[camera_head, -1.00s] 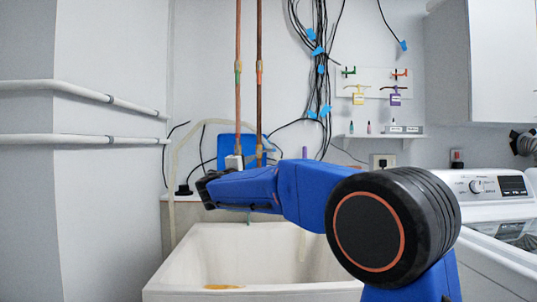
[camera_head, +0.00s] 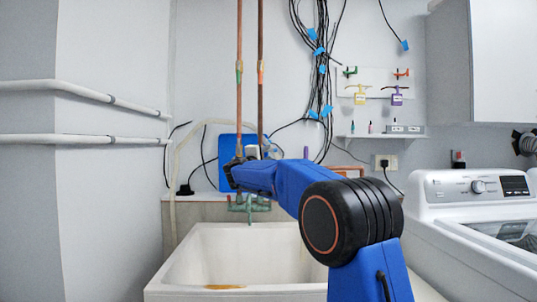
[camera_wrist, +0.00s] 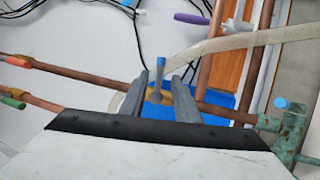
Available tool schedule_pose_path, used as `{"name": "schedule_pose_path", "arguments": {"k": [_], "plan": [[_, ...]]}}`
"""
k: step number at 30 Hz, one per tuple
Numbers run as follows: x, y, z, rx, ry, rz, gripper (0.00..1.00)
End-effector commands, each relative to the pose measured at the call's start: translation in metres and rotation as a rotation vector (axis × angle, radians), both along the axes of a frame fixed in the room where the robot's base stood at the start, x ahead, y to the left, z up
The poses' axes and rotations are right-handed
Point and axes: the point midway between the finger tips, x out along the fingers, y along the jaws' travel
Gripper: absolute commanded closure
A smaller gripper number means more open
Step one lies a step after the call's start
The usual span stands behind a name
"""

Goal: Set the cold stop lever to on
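A small lever with a grey-blue handle (camera_wrist: 159,68) stands on a brass fitting of a copper pipe (camera_wrist: 98,80) in the wrist view. I cannot confirm from its colour that it is the cold stop lever. My gripper (camera_wrist: 159,76) is open, with one grey finger on each side of this lever; contact is not clear. In the head view my gripper (camera_head: 232,174) is at the lower ends of the two copper pipes above the sink, and my arm hides the lever. A green-patinated tap (camera_head: 250,204) with a blue-capped handle (camera_wrist: 281,103) is close by.
A white sink (camera_head: 190,262) lies below my arm. A blue panel (camera_head: 228,150) is on the wall behind the pipes. A purple handle (camera_wrist: 191,19) and a pale hose (camera_wrist: 225,43) are near the gripper. A washing machine (camera_head: 450,190) stands at right.

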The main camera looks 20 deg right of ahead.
Motion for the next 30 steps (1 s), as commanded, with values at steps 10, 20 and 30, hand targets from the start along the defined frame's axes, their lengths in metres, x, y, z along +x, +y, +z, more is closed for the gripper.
{"name": "schedule_pose_path", "arguments": {"k": [10,20,30], "plan": [[0.021,-0.019,0.007,0.0,0.0,-0.001,0.71],[0.022,-0.019,0.007,0.0,0.0,0.0,0.83],[0.023,-0.019,0.007,-0.004,0.001,-0.001,1.0]]}}
